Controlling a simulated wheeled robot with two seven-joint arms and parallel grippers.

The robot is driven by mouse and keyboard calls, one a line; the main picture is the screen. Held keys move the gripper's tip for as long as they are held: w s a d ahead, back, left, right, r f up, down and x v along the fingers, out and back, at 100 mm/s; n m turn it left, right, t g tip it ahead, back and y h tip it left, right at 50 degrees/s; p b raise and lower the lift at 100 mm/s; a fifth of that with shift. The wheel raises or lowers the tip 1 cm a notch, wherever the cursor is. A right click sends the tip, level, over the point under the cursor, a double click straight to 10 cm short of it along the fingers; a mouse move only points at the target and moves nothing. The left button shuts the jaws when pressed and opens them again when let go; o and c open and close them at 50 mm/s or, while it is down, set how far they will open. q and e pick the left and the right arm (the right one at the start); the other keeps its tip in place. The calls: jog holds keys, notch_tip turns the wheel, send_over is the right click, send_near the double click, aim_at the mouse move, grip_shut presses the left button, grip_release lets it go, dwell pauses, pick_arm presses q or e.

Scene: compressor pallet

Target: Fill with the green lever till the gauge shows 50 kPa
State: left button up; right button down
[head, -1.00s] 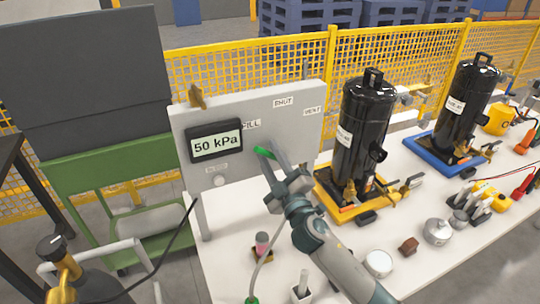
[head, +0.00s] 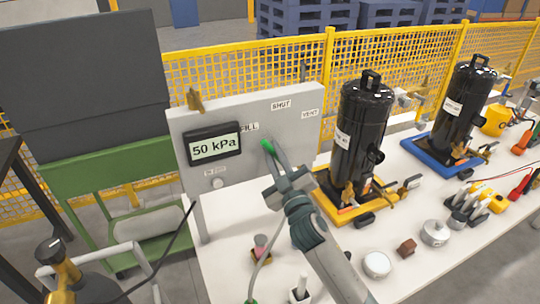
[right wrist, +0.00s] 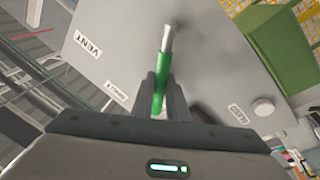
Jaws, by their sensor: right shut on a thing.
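The grey panel (head: 293,129) stands on the white bench and carries a gauge (head: 215,147) reading 50 kPa. Labels FILL (head: 249,127), SHUT (head: 281,104) and VENT (head: 310,113) are on it. The green lever (head: 267,145) sits just below and right of FILL, partly hidden by my gripper. My right gripper (head: 279,165) is shut on it. In the right wrist view, the green lever (right wrist: 161,82) lies between the fingers, its grip end between SHUT (right wrist: 117,92) and FILL (right wrist: 238,113), nearer SHUT. My left gripper is out of view.
Two black tanks stand right of the panel, one on a yellow base (head: 366,207), one on a blue base (head: 441,151). A yellow fence (head: 230,77) runs behind.

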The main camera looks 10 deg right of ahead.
jog(key=d+m, duration=0.1)
jog(key=m, duration=0.1)
jog(key=d+r+m+h+p, duration=0.1)
jog(key=m, duration=0.1)
jog(key=shift+w+r+h, duration=0.15)
jog(key=shift+h, duration=0.15)
jog(key=shift+w+d+m+g+h+p, duration=0.15)
jog(key=shift+d+m+p, duration=0.2)
jog(key=shift+m, duration=0.35)
jog(key=shift+d+m+g+h+p, duration=0.1)
jog(key=shift+d+m+h+p, duration=0.2)
jog(key=shift+m, duration=0.4)
jog(key=shift+w+d+m+g+h+p, duration=0.15)
jog(key=shift+d+m+p, duration=0.25)
jog(key=shift+m, duration=0.3)
jog(key=shift+s, duration=0.1)
jog(key=c, duration=1.7)
grip_release()
jog(key=shift+c, duration=0.2)
